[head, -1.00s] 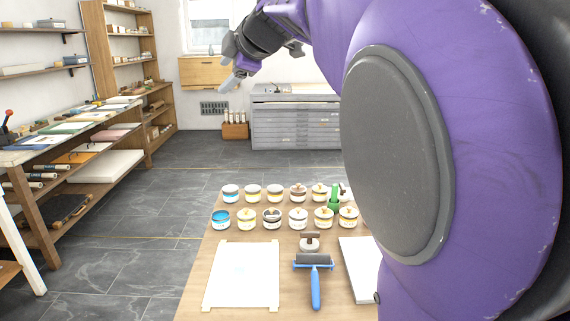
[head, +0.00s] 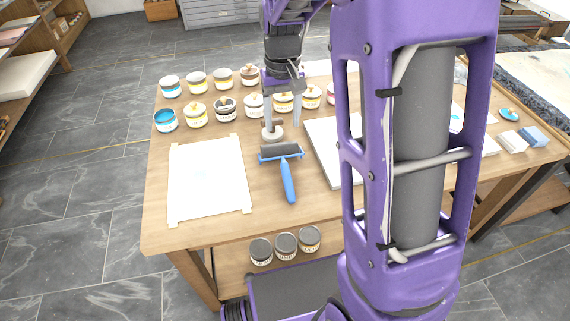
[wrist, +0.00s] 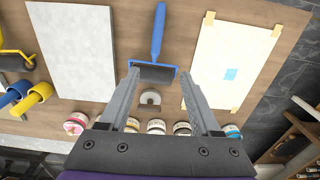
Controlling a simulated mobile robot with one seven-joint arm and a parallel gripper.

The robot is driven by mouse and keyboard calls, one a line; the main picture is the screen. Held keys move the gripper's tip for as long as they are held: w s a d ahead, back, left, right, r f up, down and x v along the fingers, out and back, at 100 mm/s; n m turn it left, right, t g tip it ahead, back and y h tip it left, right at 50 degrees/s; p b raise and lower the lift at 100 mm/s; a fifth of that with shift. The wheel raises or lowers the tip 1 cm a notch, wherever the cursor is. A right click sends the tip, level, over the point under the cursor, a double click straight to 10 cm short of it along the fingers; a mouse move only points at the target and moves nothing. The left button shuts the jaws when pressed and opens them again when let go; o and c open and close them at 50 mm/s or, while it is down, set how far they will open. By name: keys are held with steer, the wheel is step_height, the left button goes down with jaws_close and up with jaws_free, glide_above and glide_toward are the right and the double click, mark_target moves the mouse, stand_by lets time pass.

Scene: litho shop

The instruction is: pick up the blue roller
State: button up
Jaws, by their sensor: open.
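The blue roller (head: 287,177) lies on the wooden table, its blue handle toward the front edge and its dark grey drum toward the jars. It also shows in the wrist view (wrist: 157,39), with the drum crosswise and the handle pointing to the top of the picture. My gripper (head: 283,124) points down above the table, on the jar side of the roller, apart from it. In the wrist view my gripper (wrist: 170,68) is open and empty, its fingers either side of the drum in the picture. A grey round piece with a brown handle (head: 271,130) stands just behind the drum.
A taped white sheet (head: 207,178) lies left of the roller, and a pale slab (head: 326,150) lies to its right. Rows of ink jars (head: 196,114) stand behind. Yellow and blue rollers (wrist: 24,98) show in the wrist view. Bare table surrounds the roller handle.

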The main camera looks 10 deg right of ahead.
steer(key=b, duration=0.2)
glide_above(287, 172)
steer(key=shift+m, duration=0.3)
steer(key=f, duration=1.2)
steer(key=shift+w+a+f, duration=0.15)
steer(key=shift+a+f, duration=0.15)
steer(key=shift+f, duration=0.1)
steer(key=f, duration=0.1)
steer(key=f+b, duration=0.1)
steer(key=f, duration=0.3)
steer(key=shift+s+d+f, duration=0.1)
steer(key=shift+s+d, duration=0.1)
steer(key=shift+d, duration=0.05)
jaws_close()
